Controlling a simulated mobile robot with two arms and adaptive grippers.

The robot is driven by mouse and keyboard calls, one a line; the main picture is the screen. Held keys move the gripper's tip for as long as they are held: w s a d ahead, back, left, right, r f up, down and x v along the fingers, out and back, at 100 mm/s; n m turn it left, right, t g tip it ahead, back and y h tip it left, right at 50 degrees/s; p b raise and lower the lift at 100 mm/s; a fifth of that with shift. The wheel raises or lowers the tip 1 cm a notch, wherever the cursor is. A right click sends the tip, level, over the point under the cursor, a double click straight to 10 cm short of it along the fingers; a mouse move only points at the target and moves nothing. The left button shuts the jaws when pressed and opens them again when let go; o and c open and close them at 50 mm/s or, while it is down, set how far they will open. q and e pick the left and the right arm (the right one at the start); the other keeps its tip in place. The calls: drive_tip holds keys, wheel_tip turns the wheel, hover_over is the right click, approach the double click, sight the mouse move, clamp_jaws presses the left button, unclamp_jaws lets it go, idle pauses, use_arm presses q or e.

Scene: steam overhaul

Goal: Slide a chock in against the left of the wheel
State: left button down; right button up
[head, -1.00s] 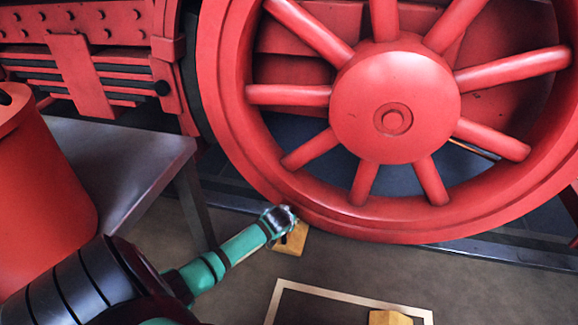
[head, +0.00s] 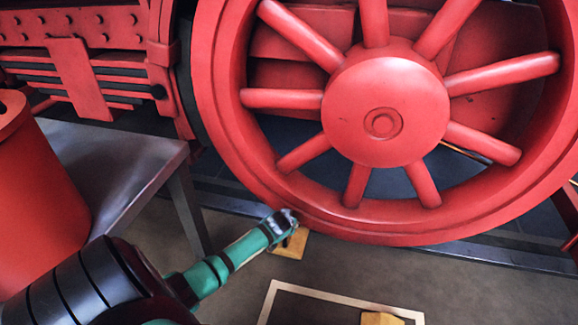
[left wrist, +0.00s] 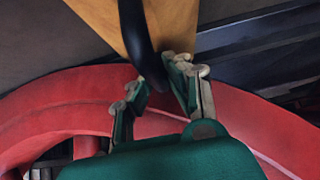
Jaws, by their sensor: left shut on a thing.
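The big red spoked wheel (head: 385,110) stands on the rail and fills the upper right of the head view. Its rim (left wrist: 60,115) also crosses the left wrist view. A yellow chock (head: 296,246) with a dark handle lies low at the wheel's lower left. My left gripper (head: 284,218) is at that chock, shut on its dark curved handle (left wrist: 138,35). The chock's yellow body (left wrist: 178,25) shows beyond the fingers. Whether the chock touches the wheel is hidden. A second yellow chock (head: 383,319) is partly cut off at the bottom edge. My right gripper is not in view.
A pale rectangular outline (head: 345,297) is on the floor in front, around the second chock. A grey table (head: 120,165) with a red container (head: 40,190) stands at left. The rail (head: 480,252) runs under the wheel. Brown floor between is clear.

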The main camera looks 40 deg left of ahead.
use_arm(q)
drive_tip(key=shift+w+r+p, duration=0.35)
drive_tip(key=shift+w+r, duration=0.1)
idle(0.4)
drive_tip(key=c, duration=1.2)
unclamp_jaws()
drive_tip(key=shift+f, duration=0.15)
drive_tip(key=shift+s, duration=0.1)
drive_tip(key=shift+s+f, duration=0.1)
drive_tip(key=shift+f, duration=0.05)
drive_tip(key=shift+o, duration=0.9)
drive_tip(key=shift+s+f, duration=0.1)
drive_tip(key=o, duration=0.4)
drive_tip(key=shift+o, duration=0.3)
